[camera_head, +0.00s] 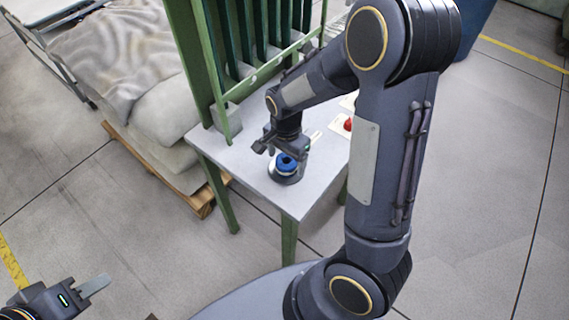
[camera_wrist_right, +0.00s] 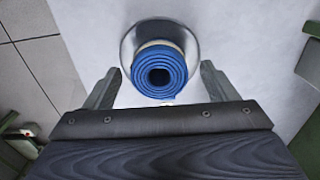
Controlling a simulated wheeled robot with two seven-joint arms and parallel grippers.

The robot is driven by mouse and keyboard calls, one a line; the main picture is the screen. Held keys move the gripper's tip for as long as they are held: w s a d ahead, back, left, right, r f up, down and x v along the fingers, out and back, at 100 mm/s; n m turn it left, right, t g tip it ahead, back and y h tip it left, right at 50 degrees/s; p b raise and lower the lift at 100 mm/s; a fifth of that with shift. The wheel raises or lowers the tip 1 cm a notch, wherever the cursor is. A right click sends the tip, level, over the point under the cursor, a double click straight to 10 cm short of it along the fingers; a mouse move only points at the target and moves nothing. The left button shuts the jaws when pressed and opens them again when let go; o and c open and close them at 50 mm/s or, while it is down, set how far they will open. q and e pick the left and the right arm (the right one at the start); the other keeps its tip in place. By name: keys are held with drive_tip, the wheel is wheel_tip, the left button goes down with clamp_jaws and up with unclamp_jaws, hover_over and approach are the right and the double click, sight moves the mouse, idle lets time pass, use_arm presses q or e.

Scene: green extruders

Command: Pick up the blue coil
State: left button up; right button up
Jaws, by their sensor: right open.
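The blue coil (camera_head: 286,162) stands in a round metal dish (camera_head: 286,179) near the front of the table. In the right wrist view the coil (camera_wrist_right: 159,73) shows end-on as a blue spiral with a dark hole, and the silver dish (camera_wrist_right: 128,43) lies under it. My right gripper (camera_wrist_right: 158,88) is open, with one finger on each side of the coil's near part and a gap on both sides. In the head view the right gripper (camera_head: 283,146) is just above and beside the coil. My left gripper (camera_head: 92,287) is at the lower left, far from the table; its jaw opening is unclear.
The grey table (camera_head: 240,160) has green legs and a green rack (camera_head: 262,60) at its back. A red item (camera_head: 348,124) on a pale card lies right of my gripper. A pallet with sacks (camera_head: 180,150) stands left. Open floor lies to the right.

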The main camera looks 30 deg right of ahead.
wheel_tip(320, 180, down, 2)
drive_tip(key=shift+f, duration=0.1)
drive_tip(key=c, duration=1.1)
